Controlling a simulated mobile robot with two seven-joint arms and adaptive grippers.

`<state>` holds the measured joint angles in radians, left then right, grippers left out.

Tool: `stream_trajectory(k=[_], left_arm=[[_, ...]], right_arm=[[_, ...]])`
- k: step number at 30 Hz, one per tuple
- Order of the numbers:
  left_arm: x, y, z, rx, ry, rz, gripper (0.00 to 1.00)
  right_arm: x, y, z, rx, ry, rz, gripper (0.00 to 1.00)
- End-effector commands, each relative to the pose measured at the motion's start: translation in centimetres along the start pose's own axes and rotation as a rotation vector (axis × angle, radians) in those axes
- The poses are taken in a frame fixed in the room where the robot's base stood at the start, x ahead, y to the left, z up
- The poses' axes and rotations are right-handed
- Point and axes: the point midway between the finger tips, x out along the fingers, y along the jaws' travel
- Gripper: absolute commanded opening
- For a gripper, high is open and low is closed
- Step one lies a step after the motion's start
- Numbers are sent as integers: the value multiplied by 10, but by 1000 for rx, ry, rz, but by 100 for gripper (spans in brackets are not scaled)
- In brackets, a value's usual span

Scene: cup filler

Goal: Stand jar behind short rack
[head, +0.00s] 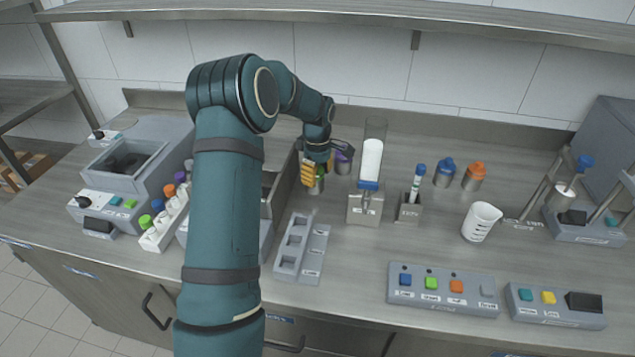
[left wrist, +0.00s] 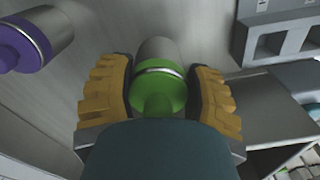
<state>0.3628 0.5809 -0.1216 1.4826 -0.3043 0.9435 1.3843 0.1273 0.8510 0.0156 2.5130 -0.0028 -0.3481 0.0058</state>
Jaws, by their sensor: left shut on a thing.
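My left gripper (head: 312,178) has yellow finger pads and is shut on a steel jar with a green lid (head: 318,186). In the left wrist view the green-lidded jar (left wrist: 158,88) sits between the two pads (left wrist: 160,100). The short rack (head: 316,253), grey with three square openings, lies on the counter nearer the front than the jar. Part of a grey rack also shows at upper right in the left wrist view (left wrist: 282,42). I cannot tell whether the jar touches the counter. My right gripper is not in view.
A purple-lidded jar (head: 343,161) stands just right of the held jar. A dispenser with a clear tube (head: 365,205) stands further right. Blue-lidded (head: 444,174) and orange-lidded (head: 473,177) jars stand at the back. A rack of colored-cap bottles (head: 165,220) is at left.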

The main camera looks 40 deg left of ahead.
Motion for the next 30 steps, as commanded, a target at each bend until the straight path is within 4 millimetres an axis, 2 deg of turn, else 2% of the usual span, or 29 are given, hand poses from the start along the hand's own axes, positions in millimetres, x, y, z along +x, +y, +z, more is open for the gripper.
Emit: stream_trajectory(k=[1, 4, 16, 17, 18, 19, 30], left_arm=[[11, 0, 0, 0, 0, -2, 11], [24, 0, 0, -1, 0, -2, 11], [28, 0, 0, 0, 0, 0, 11], [28, 0, 0, 0, 0, -1, 63], [28, 0, 0, 0, 0, -1, 77], [28, 0, 0, 0, 0, -1, 85], [24, 0, 0, 0, 0, 0, 85]], right_arm=[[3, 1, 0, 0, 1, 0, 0], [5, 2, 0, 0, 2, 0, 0], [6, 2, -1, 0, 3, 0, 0], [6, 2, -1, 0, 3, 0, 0], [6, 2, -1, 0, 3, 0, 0], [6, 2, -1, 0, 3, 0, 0], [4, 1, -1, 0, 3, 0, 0]])
